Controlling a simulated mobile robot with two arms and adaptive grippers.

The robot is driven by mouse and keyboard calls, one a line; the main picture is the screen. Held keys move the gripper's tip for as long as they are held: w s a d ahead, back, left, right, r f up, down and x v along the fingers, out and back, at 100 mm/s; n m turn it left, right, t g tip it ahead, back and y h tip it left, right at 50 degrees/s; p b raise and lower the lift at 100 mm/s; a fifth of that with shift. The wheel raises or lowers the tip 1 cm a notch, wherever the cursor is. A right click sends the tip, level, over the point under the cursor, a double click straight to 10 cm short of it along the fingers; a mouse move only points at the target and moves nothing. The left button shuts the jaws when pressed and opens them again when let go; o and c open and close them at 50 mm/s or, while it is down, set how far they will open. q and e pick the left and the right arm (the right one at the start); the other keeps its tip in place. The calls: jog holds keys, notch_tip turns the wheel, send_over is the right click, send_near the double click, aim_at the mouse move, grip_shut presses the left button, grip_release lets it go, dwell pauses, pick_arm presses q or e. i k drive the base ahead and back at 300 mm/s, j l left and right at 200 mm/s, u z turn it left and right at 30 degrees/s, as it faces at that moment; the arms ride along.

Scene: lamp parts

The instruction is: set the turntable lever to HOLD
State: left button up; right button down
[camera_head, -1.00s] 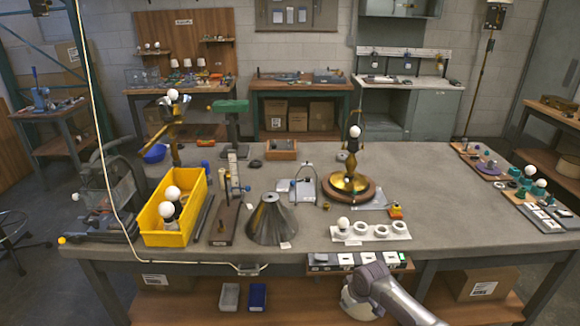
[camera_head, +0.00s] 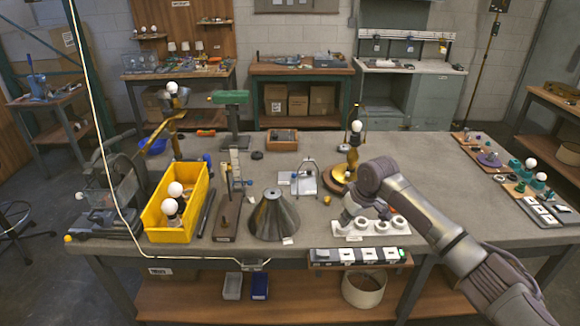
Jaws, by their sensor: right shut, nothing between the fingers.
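The brass lamp (camera_head: 353,158) stands on a round wooden turntable base (camera_head: 334,182) at the middle of the bench, a white bulb (camera_head: 357,126) at its top. My right arm covers the right side of the base. I cannot make out the lever or its HOLD mark. My right gripper (camera_head: 382,211) is shut and empty, low over the bench in front and to the right of the turntable, close to the white ring tray (camera_head: 370,238). Its fingertips are small and partly hidden by the wrist. My left gripper is out of view.
A grey cone shade (camera_head: 273,217) and a yellow bin (camera_head: 160,220) with bulbs stand to the left. A switch strip (camera_head: 355,256) lies along the front edge. Trays of parts (camera_head: 540,212) lie at the right.

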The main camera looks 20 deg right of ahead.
aim_at(309, 172)
jog(key=i, duration=1.85)
